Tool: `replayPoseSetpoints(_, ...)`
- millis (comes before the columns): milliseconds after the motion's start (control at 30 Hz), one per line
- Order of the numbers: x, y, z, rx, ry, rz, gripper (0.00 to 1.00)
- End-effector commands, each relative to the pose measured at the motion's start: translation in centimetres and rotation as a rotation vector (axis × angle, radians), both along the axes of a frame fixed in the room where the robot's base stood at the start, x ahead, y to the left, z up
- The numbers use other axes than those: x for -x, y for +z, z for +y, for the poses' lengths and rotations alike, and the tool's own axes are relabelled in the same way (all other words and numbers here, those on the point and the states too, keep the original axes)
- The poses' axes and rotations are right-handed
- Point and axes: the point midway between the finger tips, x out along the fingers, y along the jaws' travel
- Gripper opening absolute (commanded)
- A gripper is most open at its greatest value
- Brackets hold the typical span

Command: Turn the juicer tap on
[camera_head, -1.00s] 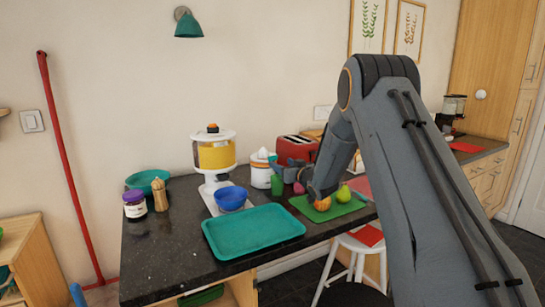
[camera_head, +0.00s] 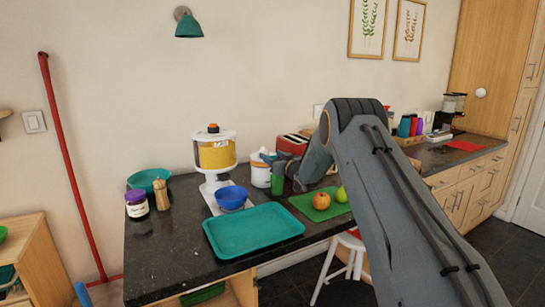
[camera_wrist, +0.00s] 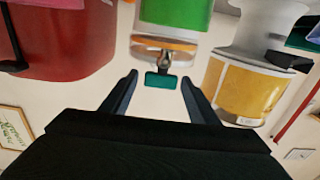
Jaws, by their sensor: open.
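The juicer (camera_head: 214,155) has a clear tank of yellow juice, a white base and lid, and an orange knob on top. It stands on the dark counter against the wall. A blue bowl (camera_head: 231,198) sits in front of its base. I cannot make out its tap. My gripper (camera_head: 284,165) is to the right of the juicer, apart from it and close to a green container (camera_head: 277,184). In the wrist view my gripper (camera_wrist: 159,78) is open and empty, and the juicer (camera_wrist: 240,90) appears upside down to the right of the fingers.
A white tub with an orange band (camera_head: 261,174) stands between juicer and gripper. A teal tray (camera_head: 252,232) lies in front. A red toaster (camera_head: 293,144) is behind my gripper. An apple (camera_head: 321,201) and pear (camera_head: 341,195) lie on a green board (camera_head: 305,205).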

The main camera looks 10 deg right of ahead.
Motion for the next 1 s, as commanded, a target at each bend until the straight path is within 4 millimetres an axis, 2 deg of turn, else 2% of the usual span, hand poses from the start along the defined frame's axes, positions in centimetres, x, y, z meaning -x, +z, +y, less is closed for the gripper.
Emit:
replayPoseSetpoints(167,0.00,-0.01,0.00,0.000,0.000,0.000,0.55)
replayPoseSetpoints(400,0.01,0.00,0.00,0.000,0.000,0.000,0.14)
replayPoseSetpoints(733,-0.05,-0.11,-0.12,0.001,0.038,-0.001,0.14)
replayPoseSetpoints(1000,-0.17,-0.36,-0.28,0.003,0.185,-0.003,0.14)
